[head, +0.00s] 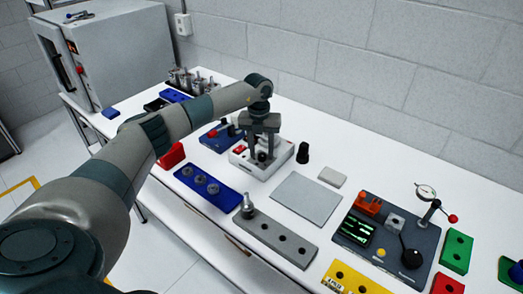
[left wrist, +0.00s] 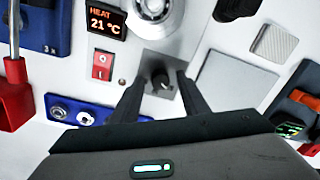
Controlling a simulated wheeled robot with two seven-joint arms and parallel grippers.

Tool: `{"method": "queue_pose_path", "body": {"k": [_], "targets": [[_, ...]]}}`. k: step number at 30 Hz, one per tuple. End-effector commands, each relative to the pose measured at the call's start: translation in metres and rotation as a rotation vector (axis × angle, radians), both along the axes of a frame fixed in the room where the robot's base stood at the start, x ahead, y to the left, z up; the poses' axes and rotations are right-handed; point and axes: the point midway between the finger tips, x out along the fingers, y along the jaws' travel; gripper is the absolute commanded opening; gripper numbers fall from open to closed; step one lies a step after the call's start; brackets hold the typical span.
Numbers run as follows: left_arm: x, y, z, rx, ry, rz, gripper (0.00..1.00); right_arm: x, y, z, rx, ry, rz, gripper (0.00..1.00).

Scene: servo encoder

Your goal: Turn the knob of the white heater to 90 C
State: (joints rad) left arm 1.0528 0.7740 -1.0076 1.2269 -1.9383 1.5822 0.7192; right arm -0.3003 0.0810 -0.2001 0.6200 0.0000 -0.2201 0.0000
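The white heater (head: 283,163) stands mid-table in the head view. In the left wrist view, its display (left wrist: 106,21) reads HEAT 21 °C, with a red switch (left wrist: 103,65) below. Its black knob (left wrist: 160,80) sits on a grey front panel; it also shows in the head view (head: 262,156). My left gripper (head: 263,146) points down over the heater's front. In the left wrist view its fingers (left wrist: 161,86) are apart, one on each side of the knob, with visible gaps; contact is not seen. My right gripper is not in view.
A black cylinder (head: 302,153) stands right of the heater. A blue tray (head: 212,188) and a grey bar (head: 275,238) with a metal part lie in front. A grey plate (head: 307,199) and a dark instrument panel (head: 385,240) are to the right. A wall runs behind.

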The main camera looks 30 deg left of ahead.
Motion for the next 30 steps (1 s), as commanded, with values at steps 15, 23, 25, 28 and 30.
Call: {"method": "queue_pose_path", "body": {"k": [15, 23, 25, 28, 30], "targets": [[0.0, 0.0, 0.0, -0.001, 0.0, -0.019, 0.0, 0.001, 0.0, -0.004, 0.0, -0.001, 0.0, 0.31], [0.001, 0.001, -0.002, 0.0, -0.003, -0.118, 0.0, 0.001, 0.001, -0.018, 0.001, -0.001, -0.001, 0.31], [0.001, 0.001, -0.003, 0.0, -0.003, -0.16, 0.0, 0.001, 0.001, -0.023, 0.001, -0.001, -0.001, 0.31], [0.001, 0.0, -0.003, 0.0, -0.003, -0.234, 0.0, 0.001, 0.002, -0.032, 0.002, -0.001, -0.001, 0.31], [0.001, 0.001, -0.003, 0.001, -0.002, -0.293, 0.0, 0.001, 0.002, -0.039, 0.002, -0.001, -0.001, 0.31]]}}
